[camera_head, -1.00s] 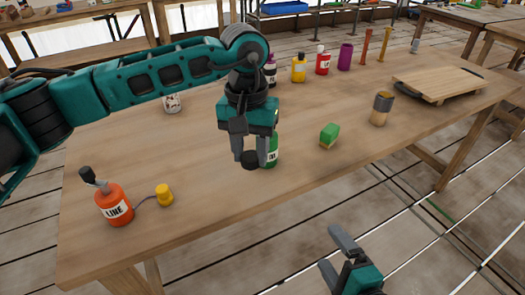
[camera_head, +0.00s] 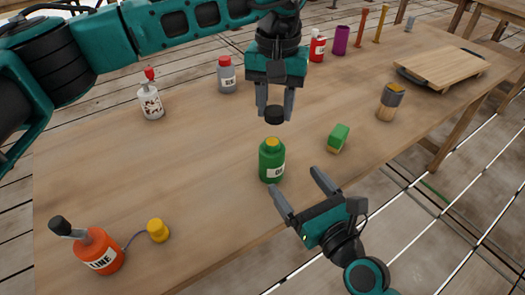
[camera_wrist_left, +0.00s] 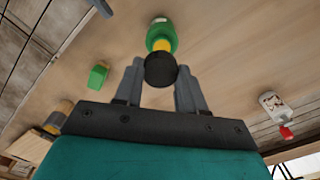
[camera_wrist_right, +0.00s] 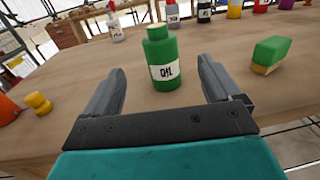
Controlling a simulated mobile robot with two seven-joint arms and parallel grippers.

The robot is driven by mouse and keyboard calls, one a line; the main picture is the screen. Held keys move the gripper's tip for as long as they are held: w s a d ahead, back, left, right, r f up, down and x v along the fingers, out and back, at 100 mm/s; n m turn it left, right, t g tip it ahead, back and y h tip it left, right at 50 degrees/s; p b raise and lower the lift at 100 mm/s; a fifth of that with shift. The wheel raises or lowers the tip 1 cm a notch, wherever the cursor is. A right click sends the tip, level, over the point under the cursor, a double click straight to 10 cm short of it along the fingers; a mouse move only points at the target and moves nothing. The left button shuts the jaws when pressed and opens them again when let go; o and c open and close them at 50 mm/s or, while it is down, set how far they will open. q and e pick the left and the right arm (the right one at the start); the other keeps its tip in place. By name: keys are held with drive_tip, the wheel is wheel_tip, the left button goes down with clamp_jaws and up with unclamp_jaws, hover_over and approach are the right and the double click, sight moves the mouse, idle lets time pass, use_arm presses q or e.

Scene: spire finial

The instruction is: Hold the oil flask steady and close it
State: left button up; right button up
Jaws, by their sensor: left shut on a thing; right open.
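The green oil flask (camera_head: 271,161) stands upright on the table near its front edge, its yellow neck (camera_head: 272,142) uncovered. It also shows in the right wrist view (camera_wrist_right: 162,62), label facing that camera. My left gripper (camera_head: 274,112) is shut on a black cap (camera_head: 274,117) and holds it above and slightly behind the flask, apart from the neck. The cap also shows in the left wrist view (camera_wrist_left: 160,70), partly covering the flask (camera_wrist_left: 161,36). My right gripper (camera_head: 298,181) is open in front of the flask, its fingers pointing at it, not touching it.
An orange bottle (camera_head: 98,252) and a yellow cap (camera_head: 158,230) on a cord are at the front left. A white bottle (camera_head: 151,98) and a grey bottle (camera_head: 227,76) stand behind.

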sight(268, 146)
use_arm(q)
drive_tip(key=shift+w+a+r, duration=0.1)
drive_tip(key=shift+w, duration=0.2)
use_arm(e)
drive_tip(key=shift+w+a, duration=0.2)
drive_tip(key=shift+w, duration=0.1)
use_arm(q)
drive_tip(key=shift+s, duration=0.1)
use_arm(e)
drive_tip(key=x, duration=1.2)
drive_tip(key=c, duration=1.5)
use_arm(q)
drive_tip(key=shift+f, duration=2.5)
use_arm(e)
drive_tip(key=shift+c, duration=0.2)
